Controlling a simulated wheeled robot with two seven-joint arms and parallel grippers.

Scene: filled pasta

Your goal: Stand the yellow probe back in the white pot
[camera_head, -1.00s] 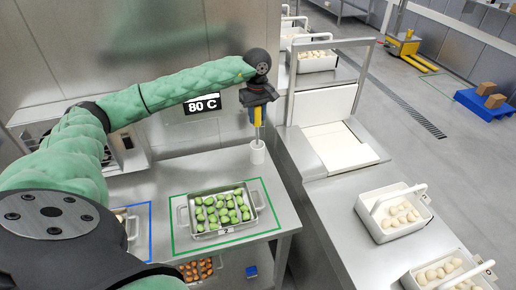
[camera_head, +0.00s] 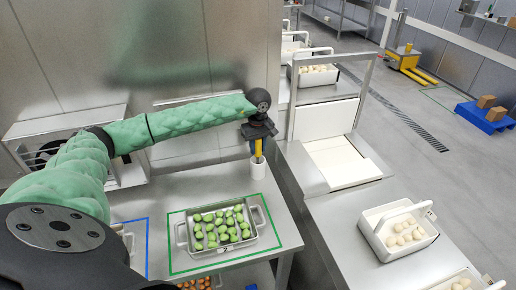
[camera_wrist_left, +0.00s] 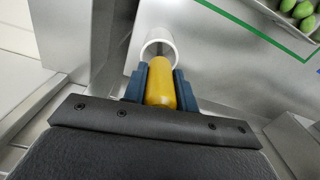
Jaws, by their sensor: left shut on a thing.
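My left gripper (camera_head: 258,144) is shut on the yellow probe (camera_head: 259,148), which points down. The white pot (camera_head: 258,170) stands at the back right corner of the steel table, directly under the probe. In the left wrist view the probe's yellow handle (camera_wrist_left: 161,84) sits between the blue fingers, and its metal shaft runs into the mouth of the pot (camera_wrist_left: 157,42). How deep the tip reaches is hidden by the pot and the handle. My right gripper is in no view.
A steel tray numbered 2 (camera_head: 186,238) with green filled pasta sits inside a green outline in front of the pot. A conveyor (camera_head: 345,163) with an upright frame stands to the right. White crates of pale pasta (camera_head: 378,246) line the right bench.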

